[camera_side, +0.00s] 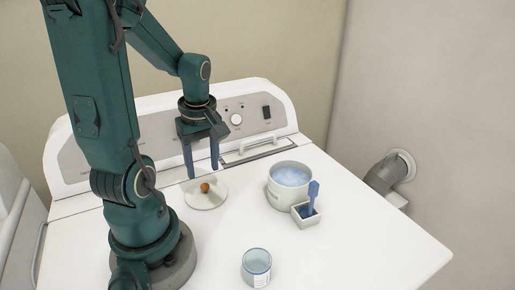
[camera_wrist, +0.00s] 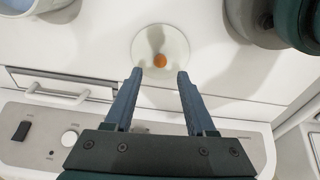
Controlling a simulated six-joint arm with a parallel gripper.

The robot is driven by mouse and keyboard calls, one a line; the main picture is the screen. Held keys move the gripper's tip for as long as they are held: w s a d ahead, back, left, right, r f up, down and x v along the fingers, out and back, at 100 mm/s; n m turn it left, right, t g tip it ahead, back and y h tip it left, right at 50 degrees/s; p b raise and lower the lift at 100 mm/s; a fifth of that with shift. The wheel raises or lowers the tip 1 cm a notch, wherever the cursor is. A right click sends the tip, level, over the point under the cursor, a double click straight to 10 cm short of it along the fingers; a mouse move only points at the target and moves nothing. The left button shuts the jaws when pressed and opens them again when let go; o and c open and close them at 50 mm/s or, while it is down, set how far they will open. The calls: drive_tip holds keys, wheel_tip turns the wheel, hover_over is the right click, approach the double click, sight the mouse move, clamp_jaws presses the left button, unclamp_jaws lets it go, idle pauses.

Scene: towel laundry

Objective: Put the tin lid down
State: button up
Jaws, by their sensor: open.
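The tin lid (camera_side: 206,199) is a pale round disc with an orange-brown knob (camera_side: 205,187) at its middle. It lies flat on the white machine top, and it also shows in the wrist view (camera_wrist: 145,38). My gripper (camera_side: 202,172) is open and empty above the lid, a little toward the control panel. In the wrist view my gripper's fingers (camera_wrist: 158,72) are spread apart, with the knob beyond their tips and between their lines. A white tin (camera_side: 288,186) stands uncovered to the right, with bluish-white contents showing.
A small white box (camera_side: 305,213) holding a blue scoop (camera_side: 313,192) stands against or close beside the tin. A clear glass cup (camera_side: 256,267) is near the front. The control panel (camera_side: 236,118) rises behind. The right part of the white top is clear.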

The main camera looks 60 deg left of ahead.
wheel_tip(320, 180, up, 6)
drive_tip(key=w+d+r+m+t, duration=0.1)
drive_tip(key=d+m+t, duration=0.2)
drive_tip(key=d+m, duration=0.5)
drive_tip(key=d+r+m+t+h, duration=0.1)
drive_tip(key=d+m+t, duration=0.1)
drive_tip(key=d+m, duration=0.6)
drive_tip(key=m, duration=0.3)
drive_tip(key=shift+w+d+r+t, duration=0.2)
drive_tip(key=shift+w+r+t, duration=0.15)
drive_tip(key=shift+r+t, duration=0.05)
